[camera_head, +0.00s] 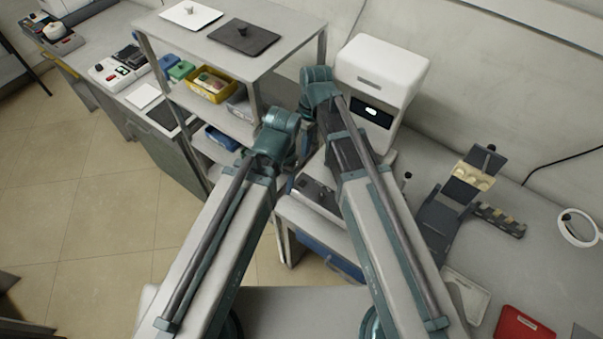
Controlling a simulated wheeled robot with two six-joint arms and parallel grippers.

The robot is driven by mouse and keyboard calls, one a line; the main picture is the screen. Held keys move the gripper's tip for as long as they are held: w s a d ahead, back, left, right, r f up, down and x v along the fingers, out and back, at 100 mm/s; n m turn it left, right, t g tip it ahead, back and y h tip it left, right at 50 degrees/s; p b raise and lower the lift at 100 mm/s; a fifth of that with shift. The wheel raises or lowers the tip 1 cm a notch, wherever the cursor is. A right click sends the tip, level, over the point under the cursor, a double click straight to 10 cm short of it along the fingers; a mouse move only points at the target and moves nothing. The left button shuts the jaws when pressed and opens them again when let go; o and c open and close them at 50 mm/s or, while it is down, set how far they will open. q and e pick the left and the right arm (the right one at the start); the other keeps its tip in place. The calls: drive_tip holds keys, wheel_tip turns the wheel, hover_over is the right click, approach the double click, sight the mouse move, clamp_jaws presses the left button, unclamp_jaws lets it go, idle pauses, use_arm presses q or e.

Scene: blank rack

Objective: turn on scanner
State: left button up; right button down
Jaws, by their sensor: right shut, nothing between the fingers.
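A white box-shaped machine (382,70), the one that looks most like the scanner, stands against the back wall, right of the shelf rack. Its dark front panel has a small lit white spot (371,111). My right arm reaches up to a teal joint just left of the machine and covers part of its front left side. My right gripper is mostly hidden by this arm; it is shut and empty. My left arm ends in a teal joint in front of the rack, and its gripper is hidden. I cannot see either gripper touching the machine.
A metal rack (290,40) on the left holds a white and a black plate, with a yellow bin (212,85) below. A dark stand (445,205), a red tray (524,325) and a white ring (577,228) are on the right bench.

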sight(300, 185)
drive_tip(key=shift+s, duration=0.1)
drive_tip(key=shift+f, duration=0.15)
drive_tip(key=f+b, duration=0.4)
drive_tip(key=s+a+f+b, duration=0.1)
drive_tip(key=f+b, duration=0.8)
drive_tip(key=b, duration=0.1)
drive_tip(key=shift+s+a+f, duration=0.15)
drive_tip(key=shift+s+f, duration=0.15)
drive_tip(key=shift+s, duration=0.05)
drive_tip(key=shift+s, duration=0.1)
